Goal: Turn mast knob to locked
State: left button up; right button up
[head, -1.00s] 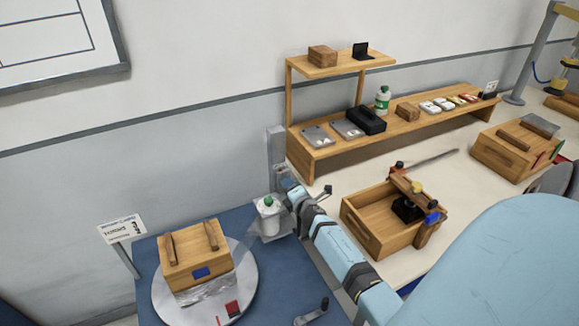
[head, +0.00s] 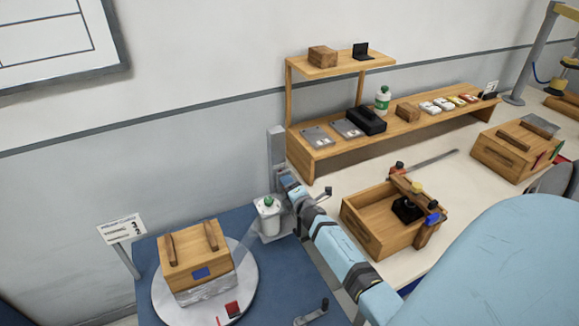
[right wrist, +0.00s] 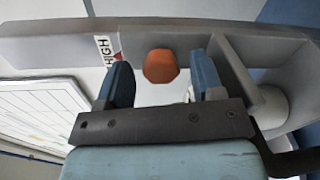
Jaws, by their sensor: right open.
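An orange, many-sided knob (right wrist: 160,66) shows in the right wrist view on a grey bar (right wrist: 60,45), right of a "HIGH" label (right wrist: 107,50). My right gripper (right wrist: 162,78) is open, with one blue finger on each side of the knob. Gaps show between knob and fingers. In the head view the right gripper (head: 287,180) is at the grey mast (head: 276,148), and my arm hides the knob there. No "locked" mark is readable. My left gripper is not in view.
A white bottle with a green cap (head: 268,214) stands beside the mast. A wooden crate (head: 195,255) sits on a round turntable (head: 245,285) at left. A small sign (head: 122,229) stands behind it. A wooden shelf (head: 330,158) and open box (head: 365,235) are at right.

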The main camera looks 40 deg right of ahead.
jog(key=shift+s, duration=0.1)
jog(key=b+v, duration=0.1)
jog(key=v, duration=1.2)
jog(key=shift+s, duration=0.3)
jog(key=shift+a, duration=0.15)
